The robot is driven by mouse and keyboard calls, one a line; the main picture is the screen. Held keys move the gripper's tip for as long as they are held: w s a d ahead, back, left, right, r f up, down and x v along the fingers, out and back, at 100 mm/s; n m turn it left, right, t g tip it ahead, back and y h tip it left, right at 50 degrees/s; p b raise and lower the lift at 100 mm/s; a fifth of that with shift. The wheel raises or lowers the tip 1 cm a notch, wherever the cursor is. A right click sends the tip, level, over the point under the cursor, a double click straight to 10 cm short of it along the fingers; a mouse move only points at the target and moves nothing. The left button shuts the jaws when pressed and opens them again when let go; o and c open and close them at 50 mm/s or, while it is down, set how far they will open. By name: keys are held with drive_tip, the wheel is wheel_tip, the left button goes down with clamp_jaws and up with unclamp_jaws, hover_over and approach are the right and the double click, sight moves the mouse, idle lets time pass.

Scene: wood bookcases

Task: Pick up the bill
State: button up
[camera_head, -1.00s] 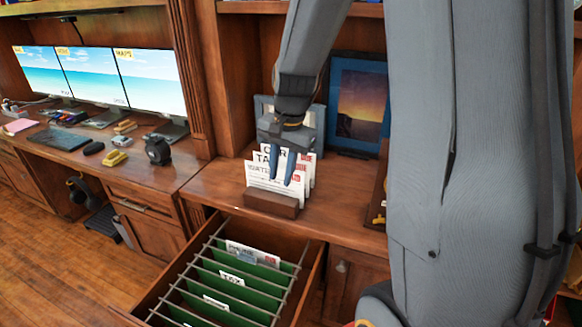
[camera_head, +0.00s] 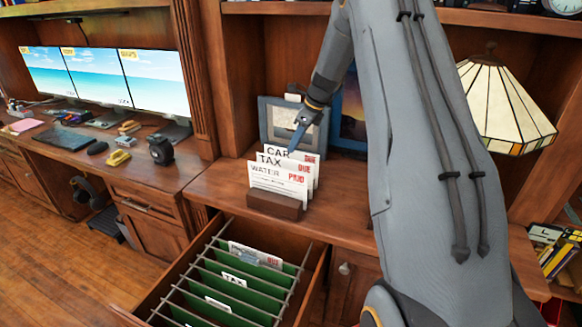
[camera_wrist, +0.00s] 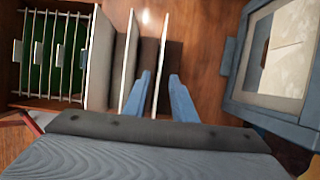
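Three white bills stand upright in a small wooden holder (camera_head: 273,204) on the desk: the WATER bill (camera_head: 268,182) stamped PAID in front, the TAX bill (camera_head: 271,159) stamped DUE in the middle, and the CAR bill (camera_head: 278,151) stamped DUE at the back. My gripper (camera_head: 297,138) is at the upper edge of the back bill in the head view. In the wrist view my gripper (camera_wrist: 160,76) has its blue fingers apart, one on each side of the back bill (camera_wrist: 161,60), seen edge-on. Whether either finger touches it I cannot tell.
An open drawer (camera_head: 316,275) with green hanging folders (camera_head: 240,273) and labelled papers juts out before the holder. A grey picture frame (camera_wrist: 228,70) stands behind the bills. A stained-glass lamp (camera_head: 508,105) is at the right, and monitors (camera_head: 95,75) are at the left.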

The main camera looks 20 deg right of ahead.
drive_tip(key=shift+p+x, duration=0.75)
drive_tip(key=shift+x, duration=1.4)
clamp_jaws()
